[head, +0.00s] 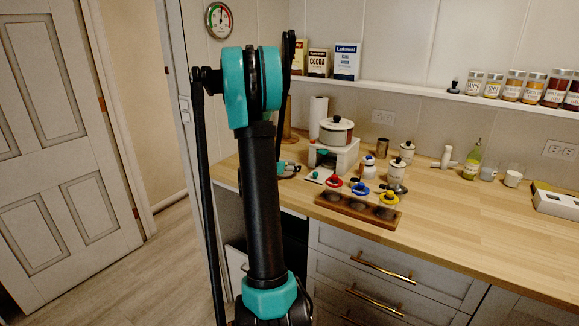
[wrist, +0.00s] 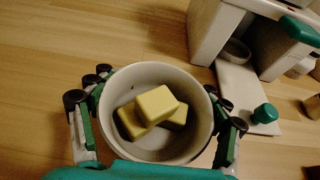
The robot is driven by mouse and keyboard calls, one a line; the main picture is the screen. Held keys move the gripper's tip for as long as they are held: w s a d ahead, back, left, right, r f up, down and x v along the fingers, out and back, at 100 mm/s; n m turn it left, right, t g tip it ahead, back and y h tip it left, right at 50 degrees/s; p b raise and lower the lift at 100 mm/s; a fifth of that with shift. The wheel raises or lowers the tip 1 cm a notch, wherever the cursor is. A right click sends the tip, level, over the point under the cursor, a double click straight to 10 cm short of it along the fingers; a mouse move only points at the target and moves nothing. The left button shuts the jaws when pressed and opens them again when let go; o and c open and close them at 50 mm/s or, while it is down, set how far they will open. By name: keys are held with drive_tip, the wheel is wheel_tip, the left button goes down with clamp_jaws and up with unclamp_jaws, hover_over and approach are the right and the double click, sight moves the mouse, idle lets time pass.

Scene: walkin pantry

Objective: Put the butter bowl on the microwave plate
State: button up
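The butter bowl (wrist: 196,150) is a round white bowl with several pale yellow butter pieces (wrist: 156,104) in it. In the wrist view my gripper (wrist: 160,115) has one finger against each side of the bowl, appearing shut on it. In the head view my gripper (head: 288,168) is low over the counter's left end, and the bowl is not clear there. A white box-like unit (head: 335,158), seemingly the microwave, stands to the right with a pot on top. The wrist view shows its open front (wrist: 210,32) and a grey round plate (wrist: 236,50) partly inside.
A flat white panel with a green knob (wrist: 265,113) lies before the unit. The counter's right part (head: 470,220) is mostly clear.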

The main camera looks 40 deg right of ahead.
drive_tip(key=o, duration=0.5)
drive_tip(key=shift+r, duration=0.15)
drive_tip(key=v, duration=1.1)
drive_tip(key=shift+s+a+r, duration=0.1)
drive_tip(key=shift+a, duration=0.2)
drive_tip(key=v, duration=0.5)
drive_tip(key=shift+a, duration=0.2)
drive_tip(key=x, duration=1.2)
drive_tip(key=shift+a, duration=0.15)
drive_tip(key=shift+x, duration=2.8)
